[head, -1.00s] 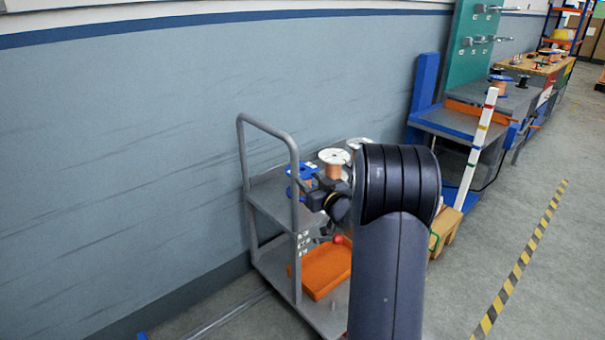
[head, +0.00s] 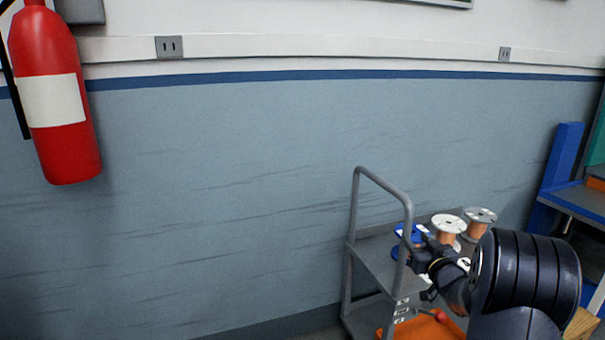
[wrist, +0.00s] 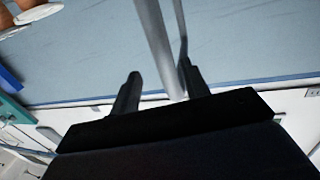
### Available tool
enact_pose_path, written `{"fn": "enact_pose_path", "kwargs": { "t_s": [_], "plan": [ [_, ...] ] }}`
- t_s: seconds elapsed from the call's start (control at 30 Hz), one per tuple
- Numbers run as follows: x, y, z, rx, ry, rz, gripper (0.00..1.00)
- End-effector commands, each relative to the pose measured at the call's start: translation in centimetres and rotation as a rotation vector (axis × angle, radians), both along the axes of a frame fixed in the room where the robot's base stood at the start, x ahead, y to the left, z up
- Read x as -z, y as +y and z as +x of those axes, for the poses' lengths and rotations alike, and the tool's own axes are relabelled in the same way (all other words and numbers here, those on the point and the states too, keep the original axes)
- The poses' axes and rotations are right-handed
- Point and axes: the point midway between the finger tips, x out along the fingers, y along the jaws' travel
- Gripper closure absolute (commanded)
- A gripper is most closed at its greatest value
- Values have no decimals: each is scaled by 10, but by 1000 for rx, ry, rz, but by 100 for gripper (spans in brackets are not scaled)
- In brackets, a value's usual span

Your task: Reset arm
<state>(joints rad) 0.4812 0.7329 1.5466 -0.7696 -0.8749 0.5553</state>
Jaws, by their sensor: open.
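My arm (head: 525,275) reaches in from the lower right of the head view. My gripper (head: 413,248) is at the cart's grey handle post in that view, its fingertips hard to make out. In the wrist view my gripper (wrist: 158,82) shows two dark fingers spread apart, open and holding nothing. The cart's handle rails (wrist: 157,45) pass beyond and partly between the fingers. I cannot tell whether they touch.
A grey cart (head: 375,265) stands by the wall, with a blue spool, copper wire spools (head: 449,229) and an orange tray (head: 415,330). A red fire extinguisher (head: 58,150) hangs at left. A blue workbench (head: 580,200) is at right. Wall space left of the cart is open.

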Motion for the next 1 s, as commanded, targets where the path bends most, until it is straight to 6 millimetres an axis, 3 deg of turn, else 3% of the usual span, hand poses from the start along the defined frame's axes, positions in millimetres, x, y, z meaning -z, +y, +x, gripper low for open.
{"fn": "enact_pose_path", "kwargs": {
  "t_s": [0.2,0.43,1.0],
  "plan": [
    [1,4,36,-2,1,0,56],
    [1,6,58,-2,1,1,56],
    [-4,14,54,-1,-2,0,56]
  ]
}}
